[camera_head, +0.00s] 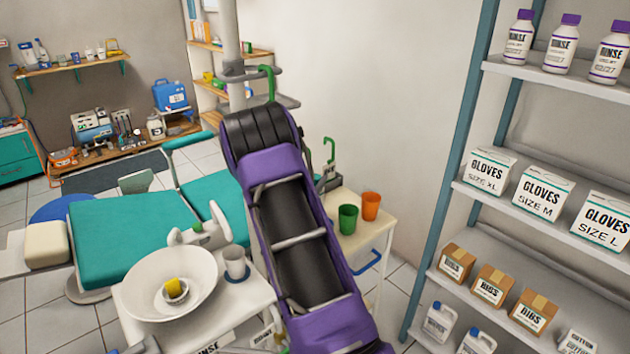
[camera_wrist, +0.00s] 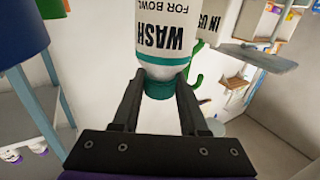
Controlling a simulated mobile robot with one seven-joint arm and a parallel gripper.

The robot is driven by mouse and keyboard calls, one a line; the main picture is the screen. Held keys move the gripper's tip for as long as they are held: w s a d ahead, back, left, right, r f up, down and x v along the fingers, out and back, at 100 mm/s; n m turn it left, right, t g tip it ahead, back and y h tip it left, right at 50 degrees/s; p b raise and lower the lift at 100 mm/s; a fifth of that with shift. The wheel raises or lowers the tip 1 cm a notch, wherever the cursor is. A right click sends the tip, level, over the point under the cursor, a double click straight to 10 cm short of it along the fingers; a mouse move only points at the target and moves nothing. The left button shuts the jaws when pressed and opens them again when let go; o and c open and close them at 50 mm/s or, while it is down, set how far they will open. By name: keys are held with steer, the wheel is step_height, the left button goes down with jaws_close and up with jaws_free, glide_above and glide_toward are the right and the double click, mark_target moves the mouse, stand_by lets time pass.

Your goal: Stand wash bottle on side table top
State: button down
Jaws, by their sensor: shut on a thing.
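The wash bottle (camera_wrist: 163,38) is white with a teal band, black lettering and a teal cap. It shows in the wrist view, its lettering upside down in the picture, its far end cut off by the top edge. My gripper (camera_wrist: 160,92) is shut on it at the teal cap, one finger on each side. In the head view my purple arm hides the bottle and most of the gripper. The side table top (camera_head: 345,197) is cream, right of my arm in the head view, with its left part hidden. I cannot tell whether the bottle touches it.
A green cup (camera_head: 348,219) and an orange cup (camera_head: 371,206) stand on the side table. A white basin (camera_head: 168,284) and a pale cup (camera_head: 236,262) are left of my arm. A stocked shelf (camera_head: 545,215) stands at the right.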

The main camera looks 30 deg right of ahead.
steer(key=shift+c, duration=2.1)
jaws_free()
steer(key=v, duration=1.2)
steer(key=shift+p, duration=0.4)
